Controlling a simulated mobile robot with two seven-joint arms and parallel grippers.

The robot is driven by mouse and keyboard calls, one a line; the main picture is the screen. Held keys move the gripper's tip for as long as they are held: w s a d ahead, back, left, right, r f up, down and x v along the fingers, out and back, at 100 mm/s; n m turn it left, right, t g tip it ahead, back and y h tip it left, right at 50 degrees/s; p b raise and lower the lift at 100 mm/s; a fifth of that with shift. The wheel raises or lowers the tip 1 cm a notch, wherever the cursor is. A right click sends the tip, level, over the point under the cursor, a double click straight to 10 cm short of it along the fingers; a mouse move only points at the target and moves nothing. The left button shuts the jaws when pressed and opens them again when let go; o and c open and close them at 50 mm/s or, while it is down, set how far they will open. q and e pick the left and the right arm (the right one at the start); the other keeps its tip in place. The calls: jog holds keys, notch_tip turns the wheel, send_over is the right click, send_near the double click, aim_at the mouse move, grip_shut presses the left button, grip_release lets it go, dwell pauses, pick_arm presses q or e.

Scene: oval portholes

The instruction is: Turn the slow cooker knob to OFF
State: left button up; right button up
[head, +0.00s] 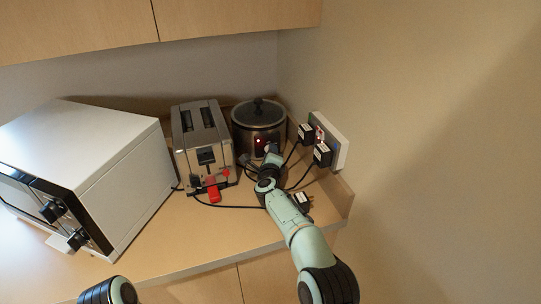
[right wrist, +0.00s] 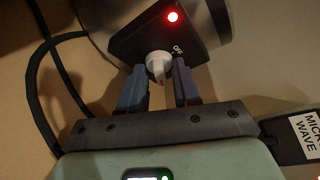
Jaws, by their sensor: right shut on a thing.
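The slow cooker (head: 259,118) stands in the back corner, a dark round pot with a black lid. Its red light is lit in both views. In the right wrist view the white knob (right wrist: 158,64) sits on the black control panel (right wrist: 196,35), with the OFF label (right wrist: 178,50) at its upper right. My right gripper (right wrist: 160,82) is shut on the knob, one finger on each side. In the head view my right gripper (head: 272,156) is at the front of the cooker and hides the knob. My left gripper is out of view.
A large white microwave (head: 85,150) is further left. Black plugs (head: 322,153) with cords sit in the wall outlet to the right. Cords cross the counter around my right arm.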

jog(key=n+b, duration=0.1)
jog(key=n+t, duration=0.1)
jog(key=n+b, duration=0.1)
jog(key=n, duration=0.1)
jog(key=shift+a+f+t+b, duration=0.1)
jog(key=shift+f+t+b, duration=0.15)
jog(key=shift+t+b, duration=0.05)
jog(key=shift+n+t+b, duration=0.3)
jog(key=shift+n+b, duration=0.05)
jog(key=shift+n, duration=0.25)
jog(key=shift+r, duration=0.1)
jog(key=o, duration=1)
jog(key=shift+s, duration=0.1)
